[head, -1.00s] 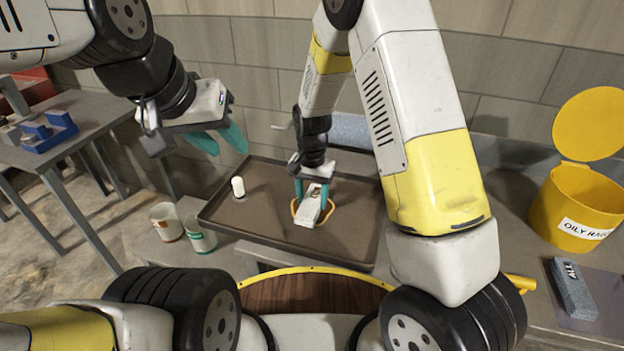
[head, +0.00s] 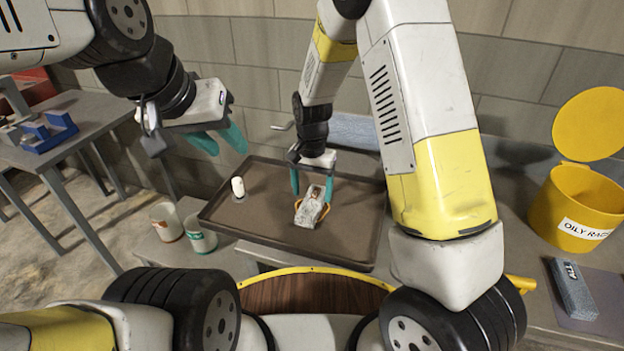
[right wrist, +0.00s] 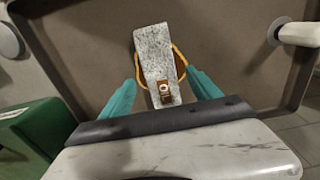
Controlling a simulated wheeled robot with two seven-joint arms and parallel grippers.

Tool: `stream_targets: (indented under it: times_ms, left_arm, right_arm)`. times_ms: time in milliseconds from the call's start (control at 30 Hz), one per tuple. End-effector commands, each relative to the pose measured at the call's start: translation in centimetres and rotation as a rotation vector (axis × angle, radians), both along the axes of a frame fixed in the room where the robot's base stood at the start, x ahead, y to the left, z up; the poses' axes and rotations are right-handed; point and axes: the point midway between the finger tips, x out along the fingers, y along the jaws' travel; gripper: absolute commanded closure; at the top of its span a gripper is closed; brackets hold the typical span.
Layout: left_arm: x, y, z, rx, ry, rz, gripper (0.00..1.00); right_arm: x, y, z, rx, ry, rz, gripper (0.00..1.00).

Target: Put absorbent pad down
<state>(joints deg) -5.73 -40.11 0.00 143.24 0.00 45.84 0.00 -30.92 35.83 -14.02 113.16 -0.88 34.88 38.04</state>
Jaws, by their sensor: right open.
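The absorbent pad looks like a grey speckled block (head: 311,208) with a brown tag at one end. It lies in the brown tray (head: 262,236), over an orange loop (head: 327,207). It also shows in the right wrist view (right wrist: 155,58). My left gripper (head: 220,142) is open and empty, in the air left of and above the tray.
A white cylinder (head: 238,188) stands in the tray's left part. Two cups (head: 200,236) stand left of the tray. A yellow oily-rags bin (head: 577,205) with its lid up and a grey lettered block (head: 573,288) are at right. The tray's front is clear.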

Motion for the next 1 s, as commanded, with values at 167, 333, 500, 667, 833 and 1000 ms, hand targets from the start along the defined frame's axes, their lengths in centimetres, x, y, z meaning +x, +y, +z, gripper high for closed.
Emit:
stream_targets:
  times_ms: [167, 333, 500, 667, 833, 1000]
  left_arm:
    - [0.0, 0.0, 0.0, 0.000, 0.000, 0.000, 0.64]
    - [0.0, 0.0, 0.0, 0.000, 0.000, 0.000, 0.64]
    - [0.0, 0.0, 0.0, 0.000, 0.000, 0.000, 0.64]
    - [0.0, 0.0, 0.0, 0.000, 0.000, 0.000, 0.64]
    - [0.0, 0.0, 0.0, 0.000, 0.000, 0.000, 0.64]
    - [0.0, 0.0, 0.0, 0.000, 0.000, 0.000, 0.64]
  right_arm:
    - [0.1, 0.1, 4.2, 0.003, -0.005, 0.002, 0.28]
    - [0.1, 0.1, 7.2, 0.001, -0.003, 0.002, 0.28]
    - [0.0, 0.0, 8.9, 0.002, -0.002, 0.001, 0.28]
    - [-0.7, -1.4, 11.6, 0.040, -0.028, 0.015, 0.28]
    - [-3.6, -4.9, 17.4, 0.130, -0.120, 0.076, 0.28]
    - [-8.1, -8.7, 22.5, 0.185, -0.253, 0.161, 0.28]
